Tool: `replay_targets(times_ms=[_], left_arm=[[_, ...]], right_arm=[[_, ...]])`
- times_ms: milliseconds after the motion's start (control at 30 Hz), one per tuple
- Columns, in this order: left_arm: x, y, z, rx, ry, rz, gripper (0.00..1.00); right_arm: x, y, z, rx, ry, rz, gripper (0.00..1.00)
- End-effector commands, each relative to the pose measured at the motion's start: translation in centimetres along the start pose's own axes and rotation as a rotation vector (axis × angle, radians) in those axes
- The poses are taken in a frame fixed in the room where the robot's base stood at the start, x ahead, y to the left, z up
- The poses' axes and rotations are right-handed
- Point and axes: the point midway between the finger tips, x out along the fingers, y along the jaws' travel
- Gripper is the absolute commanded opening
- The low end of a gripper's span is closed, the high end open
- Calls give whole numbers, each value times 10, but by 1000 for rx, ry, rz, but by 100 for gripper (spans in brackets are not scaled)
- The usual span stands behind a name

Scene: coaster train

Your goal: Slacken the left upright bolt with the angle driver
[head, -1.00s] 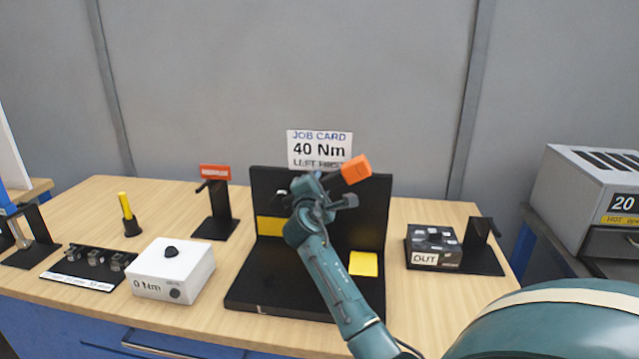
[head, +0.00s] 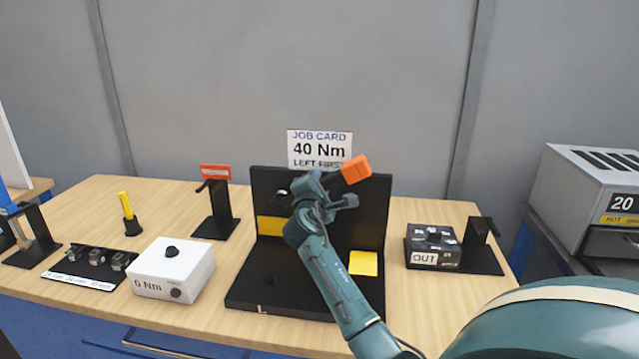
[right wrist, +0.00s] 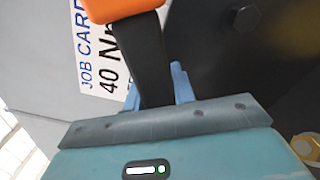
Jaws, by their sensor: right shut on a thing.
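The angle driver has an orange block (head: 355,169) at one end. In the right wrist view its orange part (right wrist: 122,8) is at the top, with a black shaft (right wrist: 150,60) below it. My right gripper (right wrist: 158,88) is shut on that black shaft. In the head view my right gripper (head: 322,186) is in front of the black upright plate (head: 370,215). A small light bolt-like spot (head: 281,193) shows on the plate's left side, left of the gripper. I cannot tell whether the driver touches it. My left gripper is not in view.
The job card (head: 320,149) reads 40 Nm, left first. A white box (head: 172,270) marked 0 Nm stands left of the fixture. A black stand with a red top (head: 215,172) is behind it. An OUT tray (head: 484,262) is at the right.

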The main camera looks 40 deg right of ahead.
Motion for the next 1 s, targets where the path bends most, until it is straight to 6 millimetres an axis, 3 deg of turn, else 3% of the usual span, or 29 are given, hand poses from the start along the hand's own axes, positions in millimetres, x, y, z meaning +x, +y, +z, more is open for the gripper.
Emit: replay_targets(times_ms=[33, 667, 1000], left_arm=[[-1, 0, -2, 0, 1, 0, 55], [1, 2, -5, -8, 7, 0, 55], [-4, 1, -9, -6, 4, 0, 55]], right_arm=[[2, 4, 7, 3, -13, 7, 0], [2, 4, 6, 4, -12, 7, 0], [-11, 5, 5, 4, -8, 8, 0]])
